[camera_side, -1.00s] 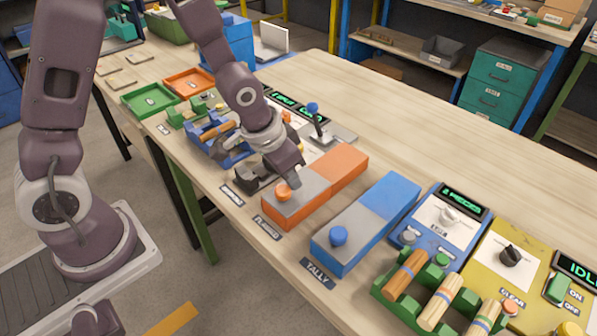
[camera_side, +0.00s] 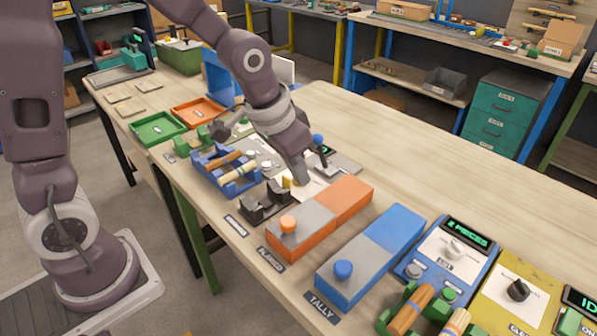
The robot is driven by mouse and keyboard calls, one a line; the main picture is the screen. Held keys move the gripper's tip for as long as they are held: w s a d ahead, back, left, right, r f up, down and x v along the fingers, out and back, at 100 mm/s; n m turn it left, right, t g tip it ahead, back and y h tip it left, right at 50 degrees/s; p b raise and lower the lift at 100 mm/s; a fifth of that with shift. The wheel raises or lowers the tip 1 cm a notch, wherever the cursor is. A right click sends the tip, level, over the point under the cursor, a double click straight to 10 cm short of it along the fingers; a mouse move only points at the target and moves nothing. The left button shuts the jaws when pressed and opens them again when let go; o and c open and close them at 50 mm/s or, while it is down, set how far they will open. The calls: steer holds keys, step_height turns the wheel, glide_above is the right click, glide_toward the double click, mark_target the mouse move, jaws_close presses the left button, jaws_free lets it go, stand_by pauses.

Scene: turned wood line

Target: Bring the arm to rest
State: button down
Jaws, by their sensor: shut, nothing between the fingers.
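My gripper (camera_side: 300,178) is shut and empty. It points down over the bench, behind the dark cradle and left of the orange box's far end. The orange box (camera_side: 352,198) has a grey plate with a round orange button (camera_side: 288,223) on its near end; the gripper is apart from that button. The arm hides part of the bench and the displays behind it.
A blue box (camera_side: 392,232) with a blue button stands to the right. A blue rack (camera_side: 232,187) holds wooden pieces, and a dark cradle (camera_side: 263,208) sits beside it. Green (camera_side: 158,130) and orange (camera_side: 198,112) trays lie farther back. The bench's right-rear surface is clear.

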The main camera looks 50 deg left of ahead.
steer(key=s+a+r+n, duration=0.1)
steer(key=s+r, duration=0.4)
steer(key=s, duration=0.5)
steer(key=s+a+r+t, duration=0.1)
steer(key=s+a+r, duration=0.2)
steer(key=s, duration=0.7)
step_height(320, 180, up, 2)
steer(key=shift+s+a+r+n+t+y, duration=0.15)
steer(key=shift+s+n+t+y, duration=0.15)
steer(key=shift+n, duration=0.1)
